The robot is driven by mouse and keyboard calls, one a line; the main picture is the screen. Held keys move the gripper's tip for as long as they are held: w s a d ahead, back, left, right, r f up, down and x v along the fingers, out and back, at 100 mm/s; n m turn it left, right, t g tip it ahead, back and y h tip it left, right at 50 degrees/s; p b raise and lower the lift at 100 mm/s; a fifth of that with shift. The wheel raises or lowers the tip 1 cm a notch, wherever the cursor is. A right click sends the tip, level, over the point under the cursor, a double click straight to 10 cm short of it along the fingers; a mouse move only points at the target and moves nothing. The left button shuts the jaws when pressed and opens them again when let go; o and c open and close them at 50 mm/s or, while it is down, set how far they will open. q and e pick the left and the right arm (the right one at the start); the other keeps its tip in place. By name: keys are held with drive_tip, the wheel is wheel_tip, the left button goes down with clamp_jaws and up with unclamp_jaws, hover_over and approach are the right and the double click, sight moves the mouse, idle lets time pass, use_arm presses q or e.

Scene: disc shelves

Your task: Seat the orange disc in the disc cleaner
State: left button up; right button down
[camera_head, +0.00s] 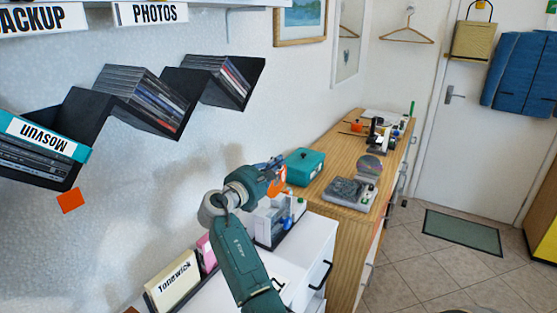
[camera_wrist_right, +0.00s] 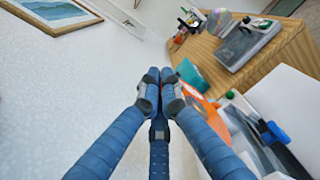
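The orange disc (camera_head: 277,184) is at the tips of my right gripper (camera_head: 274,172), held above the white cabinet near the wall. In the right wrist view the fingers of my right gripper (camera_wrist_right: 160,78) are closed together, and part of the orange disc (camera_wrist_right: 209,108) shows beside and behind them; the rest is hidden. A grey flat device (camera_head: 350,192), possibly the disc cleaner, lies on the wooden counter, to the right of and apart from the gripper. It also shows in the right wrist view (camera_wrist_right: 247,45). My left gripper is not in view.
A teal box (camera_head: 304,166) stands on the wooden counter (camera_head: 328,177) between gripper and device. A shiny disc (camera_head: 370,166) stands behind the device. Bottles in a tray (camera_head: 284,222) are just below the gripper. Wall shelves (camera_head: 140,97) with cases are at left.

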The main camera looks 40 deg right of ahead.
sight(277, 180)
drive_tip(key=shift+r+p, duration=0.15)
drive_tip(key=shift+p, duration=0.2)
drive_tip(key=shift+f+b, duration=1.6)
drive_tip(key=shift+f, duration=1.4)
drive_tip(key=shift+m+p, duration=0.3)
drive_tip(key=shift+p, duration=0.15)
drive_tip(key=shift+f+b, duration=2.5)
drive_tip(key=shift+f, duration=1.65)
